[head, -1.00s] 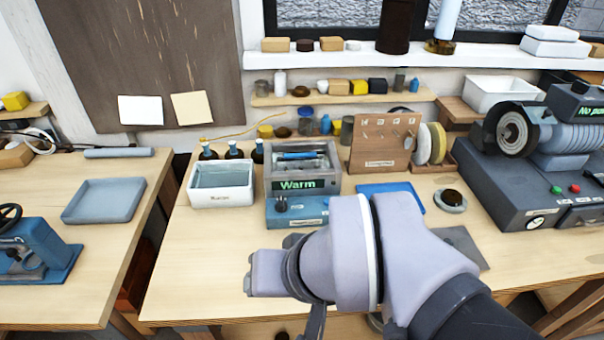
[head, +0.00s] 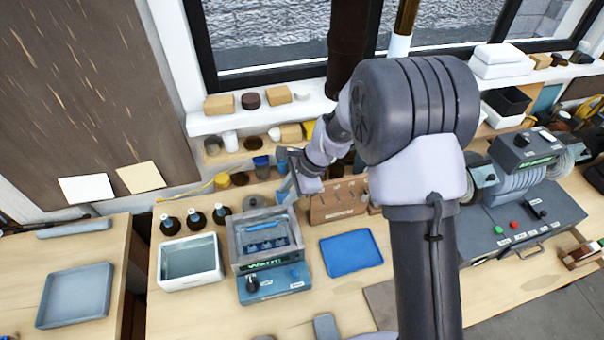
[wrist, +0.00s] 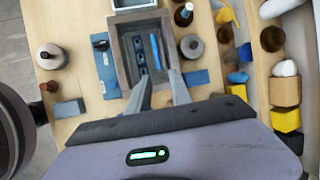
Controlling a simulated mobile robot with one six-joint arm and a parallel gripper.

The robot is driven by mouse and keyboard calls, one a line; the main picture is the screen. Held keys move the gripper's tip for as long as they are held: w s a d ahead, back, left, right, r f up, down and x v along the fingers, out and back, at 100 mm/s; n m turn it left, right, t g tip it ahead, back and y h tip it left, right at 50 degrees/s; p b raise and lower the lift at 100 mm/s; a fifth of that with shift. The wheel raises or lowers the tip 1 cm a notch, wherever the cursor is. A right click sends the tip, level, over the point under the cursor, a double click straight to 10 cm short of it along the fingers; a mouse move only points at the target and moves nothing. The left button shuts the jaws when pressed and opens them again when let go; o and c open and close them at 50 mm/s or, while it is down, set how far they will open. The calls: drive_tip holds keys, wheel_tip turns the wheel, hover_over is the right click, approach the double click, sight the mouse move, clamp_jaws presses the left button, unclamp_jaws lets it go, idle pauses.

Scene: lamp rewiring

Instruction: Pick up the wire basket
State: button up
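The heated bath (head: 285,262), a grey open tank with a blue front panel and a green display, stands on the bench. Inside it is a blue bar (head: 266,236), which looks like the handle of the wire basket, above several small dark-blue pieces. The basket's wire sides are too small to make out. In the wrist view the blue bar (wrist: 155,50) lies along one side of the tank, beyond my fingertips.
A white tub (head: 190,266) stands left of the bath, with dark bottles (head: 195,220) behind it. A blue tray (head: 351,253) and a wooden rack (head: 338,203) are to the right. A shelf of small jars and blocks runs along the wall behind my gripper.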

approach(264, 225)
drive_tip(key=x, duration=0.8)
drive_tip(key=shift+w+a+f, duration=0.1)
drive_tip(key=shift+a+f, duration=0.1)
drive_tip(key=shift+f, duration=0.15)
drive_tip(key=shift+d+r, duration=0.1)
clamp_jaws()
